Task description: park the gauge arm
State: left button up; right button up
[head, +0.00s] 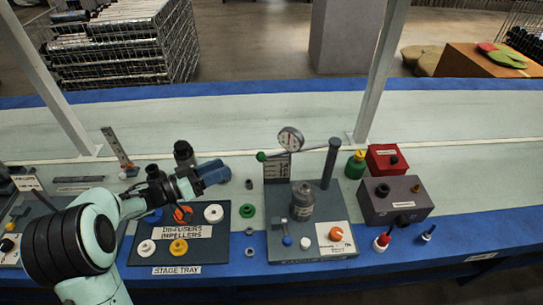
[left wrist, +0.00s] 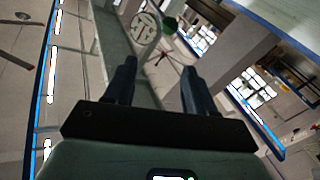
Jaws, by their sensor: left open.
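The gauge arm (head: 276,155) is a thin bar with a green knob (head: 261,156) at its left end. It reaches roughly level toward the dark grey post (head: 331,162) on the grey pump stand. The round white dial gauge (head: 290,140) sits above the bar. My left gripper (head: 224,172) is open and empty, left of the green knob and apart from it. In the left wrist view, the dial (left wrist: 145,29) and green knob (left wrist: 169,24) show beyond the open fingers (left wrist: 158,82). My right gripper is not in view.
A grey cylinder (head: 302,203) stands on the stand (head: 280,246) below the gauge. The dark stage tray (head: 219,250) with several rings lies under my left arm. A green bottle (head: 356,164), red box (head: 378,160) and grey box (head: 380,207) stand to the right.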

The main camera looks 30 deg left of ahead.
aim_at(261, 156)
pick_arm(q)
jog(key=b+x, duration=0.1)
jog(key=x, duration=0.3)
jog(key=f+b+x, duration=0.1)
jog(key=x, duration=0.4)
jog(key=f+b+x, duration=0.1)
jog(key=x, duration=0.4)
jog(key=shift+a+f, duration=0.15)
jog(key=shift+f, duration=0.05)
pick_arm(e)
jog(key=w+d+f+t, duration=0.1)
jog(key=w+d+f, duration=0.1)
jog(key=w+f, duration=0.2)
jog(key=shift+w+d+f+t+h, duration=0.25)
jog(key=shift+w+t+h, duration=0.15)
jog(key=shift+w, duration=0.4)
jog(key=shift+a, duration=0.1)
pick_arm(q)
grip_shut()
jog(key=shift+a, duration=0.1)
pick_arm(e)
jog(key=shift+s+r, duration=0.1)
